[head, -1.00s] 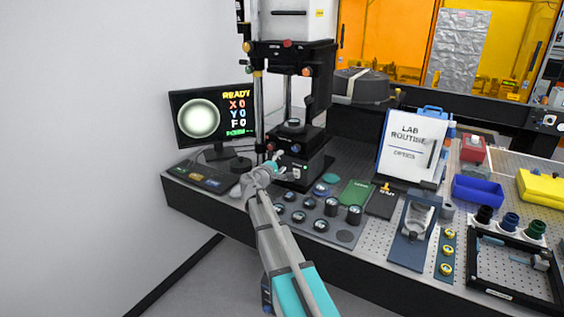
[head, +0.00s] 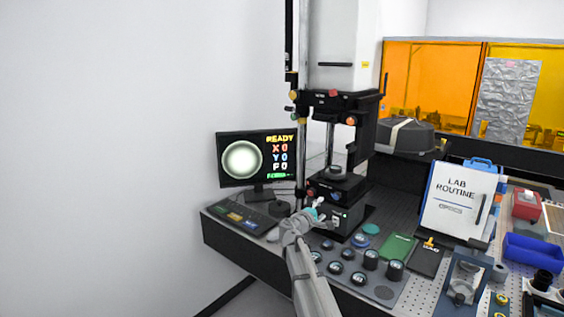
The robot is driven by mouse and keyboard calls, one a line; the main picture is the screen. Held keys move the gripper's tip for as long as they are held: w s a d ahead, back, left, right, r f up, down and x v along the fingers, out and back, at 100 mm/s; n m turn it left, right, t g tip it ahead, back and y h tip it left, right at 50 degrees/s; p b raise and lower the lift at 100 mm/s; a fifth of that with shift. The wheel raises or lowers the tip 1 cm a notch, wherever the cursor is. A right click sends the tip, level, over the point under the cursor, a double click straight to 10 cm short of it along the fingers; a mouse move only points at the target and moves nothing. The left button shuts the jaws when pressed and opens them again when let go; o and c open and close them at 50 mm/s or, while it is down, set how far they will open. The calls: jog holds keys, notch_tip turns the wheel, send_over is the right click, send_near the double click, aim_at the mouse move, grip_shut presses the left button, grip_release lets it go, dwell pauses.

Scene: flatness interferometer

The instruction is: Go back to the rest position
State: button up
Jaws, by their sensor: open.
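My gripper (head: 318,211) shows small at the end of my arm, in front of the base of the interferometer (head: 338,190). Its fingers look apart and I see nothing held between them. My arm reaches in from the bottom of the head view, over the front edge of the bench. I cannot tell whether the gripper touches the interferometer base. A dark round piece sits on the interferometer's stage (head: 337,171).
A monitor (head: 257,157) reading READY stands left of the interferometer. Several dark round optics stand on a grey mat (head: 383,291) right of my arm. A LAB ROUTINE clipboard (head: 456,203), a blue bin (head: 533,250) and a red box (head: 526,205) are at the right.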

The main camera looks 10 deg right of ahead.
dwell(0.4)
jog(key=s+a+f+m+g+y, duration=0.2)
jog(key=s+f+m+g+y, duration=0.15)
jog(key=s+f, duration=0.4)
jog(key=s+a+f+m+g+y, duration=0.3)
jog(key=s+f+m+g, duration=0.15)
jog(key=s, duration=0.55)
jog(key=s+a+f+g+y, duration=0.1)
jog(key=s+a+f+y, duration=0.2)
jog(key=s+a, duration=0.3)
jog(key=s+a+f+m+g+y, duration=0.1)
jog(key=s+a+f+g+y, duration=0.1)
jog(key=s+a, duration=0.5)
jog(key=s+f+y, duration=0.1)
jog(key=s+y, duration=0.1)
jog(key=s, duration=0.1)
jog(key=shift+s+f+m+y, duration=0.15)
jog(key=shift+f+m+y, duration=0.15)
jog(key=shift+y, duration=0.05)
